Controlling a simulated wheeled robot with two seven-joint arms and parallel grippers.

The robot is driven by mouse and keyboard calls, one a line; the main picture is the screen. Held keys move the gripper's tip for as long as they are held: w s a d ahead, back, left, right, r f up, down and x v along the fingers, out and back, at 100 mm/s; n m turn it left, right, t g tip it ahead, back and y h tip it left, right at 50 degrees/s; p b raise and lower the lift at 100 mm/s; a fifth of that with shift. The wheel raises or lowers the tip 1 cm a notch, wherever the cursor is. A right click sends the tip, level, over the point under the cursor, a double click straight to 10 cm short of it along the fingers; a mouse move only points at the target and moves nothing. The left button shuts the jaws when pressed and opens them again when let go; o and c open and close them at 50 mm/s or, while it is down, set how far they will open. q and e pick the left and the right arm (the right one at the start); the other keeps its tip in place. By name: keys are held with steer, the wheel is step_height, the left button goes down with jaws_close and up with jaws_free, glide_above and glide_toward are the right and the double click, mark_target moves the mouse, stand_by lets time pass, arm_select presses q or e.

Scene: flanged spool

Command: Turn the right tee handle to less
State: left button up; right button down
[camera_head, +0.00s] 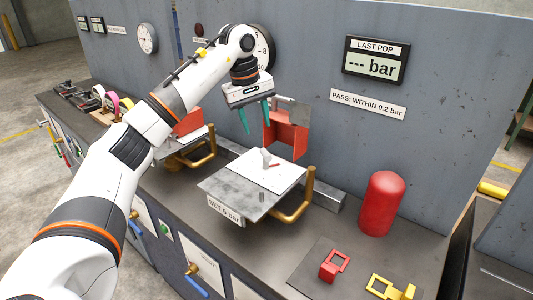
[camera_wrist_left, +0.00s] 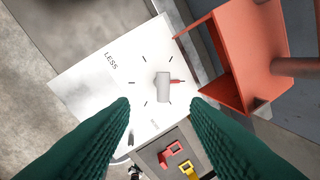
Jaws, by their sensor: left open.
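The right tee handle (camera_head: 265,158) is a small grey piece standing on a white dial plate (camera_head: 283,181). In the left wrist view the handle (camera_wrist_left: 162,88) has a red pointer aimed to the right, with black tick marks around it. The word LESS (camera_wrist_left: 110,61) is printed on the plate's upper left there; a label at lower right is too small to read. My left gripper (camera_head: 257,120) is open and empty, above the plate and apart from the handle. In the left wrist view the handle lies between and beyond the green fingertips. My right gripper is out of view.
An orange-red open guard (camera_head: 286,136) stands at the plate's back edge, close to the gripper. A brass bent bar (camera_head: 300,205) sits to the right. A red cylinder (camera_head: 381,203) and red and yellow clips (camera_head: 335,265) are further right. Another station is at left, partly behind my arm.

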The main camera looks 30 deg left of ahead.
mark_target(264, 152)
arm_select(q)
steer(key=f, duration=0.3)
steer(key=w+d+f, duration=0.1)
steer(key=f, duration=0.3)
steer(key=f+p, duration=0.1)
steer(key=f, duration=0.3)
steer(key=shift+w+d, duration=0.2)
steer(key=shift+w, duration=0.2)
jaws_close()
